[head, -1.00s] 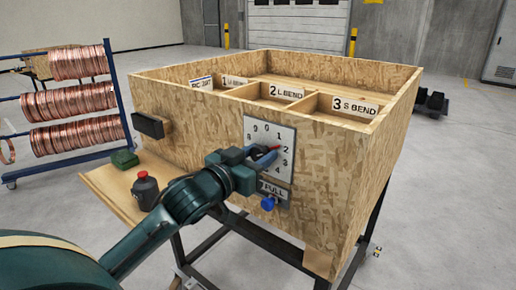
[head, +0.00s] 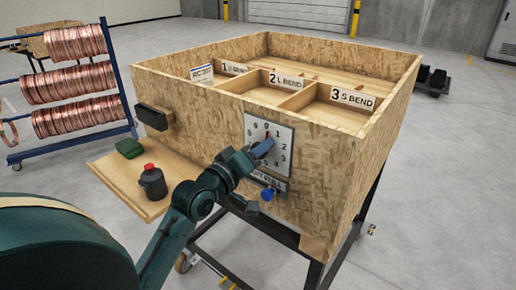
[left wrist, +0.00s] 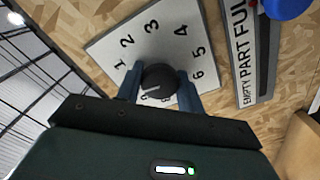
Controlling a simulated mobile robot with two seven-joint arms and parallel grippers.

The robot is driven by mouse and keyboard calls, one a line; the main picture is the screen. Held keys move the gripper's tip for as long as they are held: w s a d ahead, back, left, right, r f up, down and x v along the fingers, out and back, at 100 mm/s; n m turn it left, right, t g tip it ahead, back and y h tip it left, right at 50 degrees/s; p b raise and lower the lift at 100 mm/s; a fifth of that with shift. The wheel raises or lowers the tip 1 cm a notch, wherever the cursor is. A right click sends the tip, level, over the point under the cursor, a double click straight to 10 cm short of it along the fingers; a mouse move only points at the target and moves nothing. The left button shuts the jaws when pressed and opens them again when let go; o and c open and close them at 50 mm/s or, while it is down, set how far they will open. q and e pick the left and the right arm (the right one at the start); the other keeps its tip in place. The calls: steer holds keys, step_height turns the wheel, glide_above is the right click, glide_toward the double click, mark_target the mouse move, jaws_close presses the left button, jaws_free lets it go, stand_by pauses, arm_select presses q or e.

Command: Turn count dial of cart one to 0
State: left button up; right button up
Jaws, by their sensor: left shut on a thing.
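The count dial plate (head: 284,162) is a white square with black numerals on the front of the wooden cart box (head: 200,115). My left gripper (head: 262,150) is shut on the dial's knob, covering part of the dial. In the left wrist view, the black round knob (left wrist: 160,82) sits between the two fingers, with the numerals 1 to 6 visible on the plate (left wrist: 178,48). The lower numerals are partly hidden by the gripper. My right gripper is not in view.
Below the dial are a label plate (left wrist: 240,50) and a blue knob (head: 267,194). A black handle (head: 152,117) juts out at left. A side shelf (head: 115,180) holds a dark bottle (head: 152,183) and a green item (head: 130,148). A copper coil rack (head: 80,87) stands left.

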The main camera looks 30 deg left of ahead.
arm_select(q)
steer(key=shift+n, duration=0.6)
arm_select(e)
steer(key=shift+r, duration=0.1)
arm_select(q)
steer(key=o, duration=1)
steer(key=s, duration=0.8)
steer(key=s+a, duration=0.1)
steer(key=s, duration=0.4)
